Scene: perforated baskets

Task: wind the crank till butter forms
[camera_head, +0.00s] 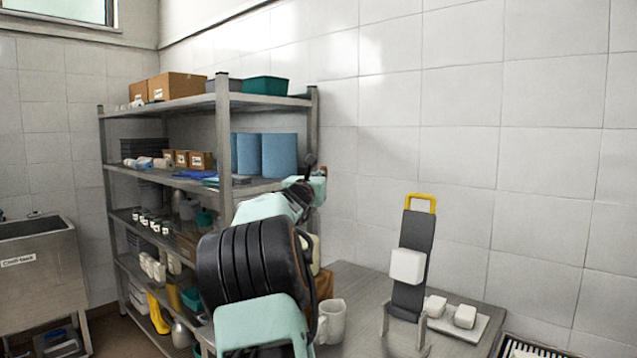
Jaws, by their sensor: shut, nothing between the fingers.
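My arm rises in the foreground and its far end, with my dark gripper (310,164), is up in front of the shelf's right side. The gripper looks small and shut, with nothing seen in it. No crank or butter can be made out. Behind my arm, a brown wooden-looking piece (324,284) and a cream piece (314,243) show only in part at the table's left; I cannot tell whether they belong to a churn. The gripper appears well above the table (362,290), apart from the things on it.
A white mug (333,320) stands near the table's front left. A dark upright board (414,262) with a yellow handle (420,202) and a white block (407,266) stands right of it. White blocks lie on a tray (480,325). A loaded metal shelf (224,130) stands left.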

